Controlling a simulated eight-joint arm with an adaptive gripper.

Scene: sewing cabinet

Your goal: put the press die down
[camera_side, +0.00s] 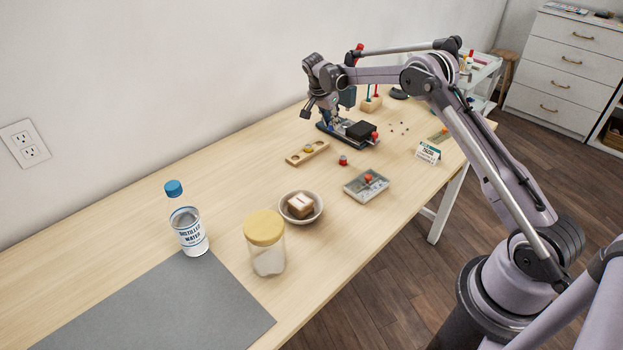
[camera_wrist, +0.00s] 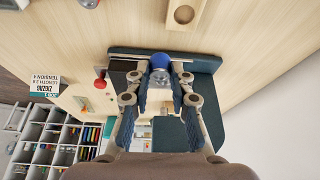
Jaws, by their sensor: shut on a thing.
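The press die (camera_wrist: 160,63), with a round blue knob and a silvery body, is between the fingertips of my gripper (camera_wrist: 160,78) in the wrist view. My gripper is shut on it. Behind it in that view lies the dark teal press (camera_wrist: 205,65). In the side view my gripper (camera_side: 321,110) points down near the left end of the press (camera_side: 350,131); the die is too small and covered to make out there. I cannot tell whether the die touches the press.
A wooden holed block (camera_side: 294,159) lies in front of the press, with a small red-topped piece (camera_side: 343,160) beside it. A grey tray (camera_side: 352,191), a bowl (camera_side: 318,211), a jar (camera_side: 265,256) and a water bottle (camera_side: 188,229) stand nearer. A small card (camera_side: 428,153) stands right.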

